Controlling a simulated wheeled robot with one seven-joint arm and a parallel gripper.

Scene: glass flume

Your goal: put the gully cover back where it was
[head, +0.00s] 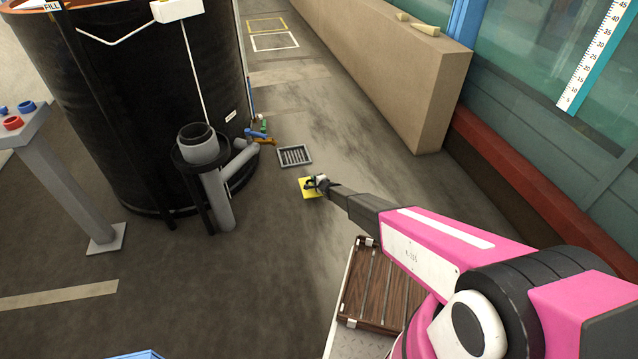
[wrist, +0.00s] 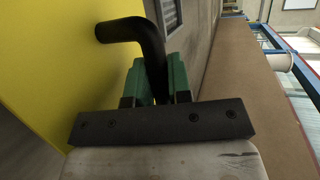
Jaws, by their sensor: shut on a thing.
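The gully cover is a flat yellow plate (head: 307,190) with a black handle. In the head view it is at the end of my arm, on the near side of the gully; I cannot tell how far it is above the floor. The gully (head: 294,156) is a square grating in a pale frame in the floor, apart from the cover. In the wrist view the yellow cover (wrist: 50,60) fills the left side, and its bent black handle (wrist: 130,28) runs between the green fingers of my gripper (wrist: 158,78). My gripper is shut on this handle.
A large black tank (head: 130,110) with a grey standpipe (head: 212,180) stands left of the gully. Small blue and orange fittings (head: 262,137) lie by the tank foot. A beige wall block (head: 400,75) stands to the right. The floor around the gully is clear.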

